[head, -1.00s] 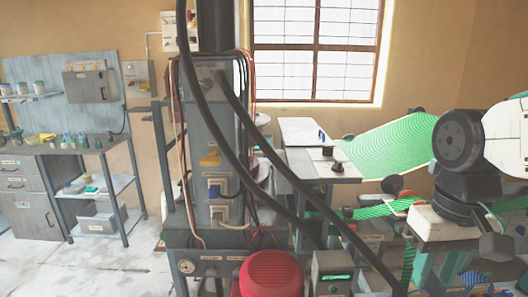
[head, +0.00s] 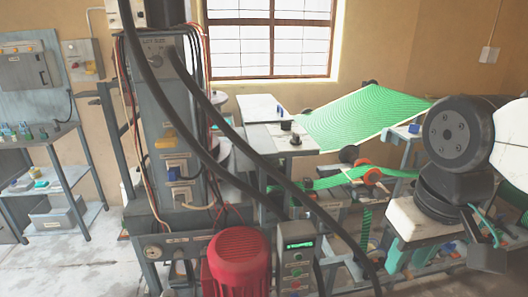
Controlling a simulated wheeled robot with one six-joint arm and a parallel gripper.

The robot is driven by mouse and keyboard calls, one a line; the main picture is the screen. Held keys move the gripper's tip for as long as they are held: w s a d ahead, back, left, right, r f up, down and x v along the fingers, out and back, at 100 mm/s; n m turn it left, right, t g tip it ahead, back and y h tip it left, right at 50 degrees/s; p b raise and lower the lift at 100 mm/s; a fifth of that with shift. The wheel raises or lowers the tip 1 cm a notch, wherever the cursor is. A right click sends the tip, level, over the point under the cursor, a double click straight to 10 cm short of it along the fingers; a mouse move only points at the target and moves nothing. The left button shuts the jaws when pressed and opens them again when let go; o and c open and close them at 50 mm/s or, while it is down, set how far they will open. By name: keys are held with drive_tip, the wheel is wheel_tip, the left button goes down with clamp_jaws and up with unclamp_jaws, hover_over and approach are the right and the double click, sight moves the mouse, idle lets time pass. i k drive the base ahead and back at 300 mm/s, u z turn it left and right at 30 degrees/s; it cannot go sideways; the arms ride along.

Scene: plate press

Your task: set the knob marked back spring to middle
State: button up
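No knob can be read as marked back spring; the lettering is too small. A black knob (head: 295,139) stands on the grey-white top of the press near the middle. My gripper (head: 409,260) hangs at the lower right, with a white body and teal fingers that appear apart. It looks empty and is in front of the press's right part, well away from that black knob. My arm hides part of the press behind it.
A grey column (head: 170,120) with thick black hoses rises left of the middle. A red motor (head: 238,262) and a button box (head: 297,262) stand at the front. A green sheet (head: 365,118) slopes behind. A side bench (head: 45,150) is at the left, with bare floor before it.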

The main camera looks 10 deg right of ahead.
sight(285, 125)
drive_tip(key=k, duration=1.2)
drive_tip(key=z, duration=0.9)
drive_tip(key=i, duration=1.3)
drive_tip(key=u, duration=0.8)
drive_tip(key=i, duration=0.45)
drive_tip(key=u, duration=0.5)
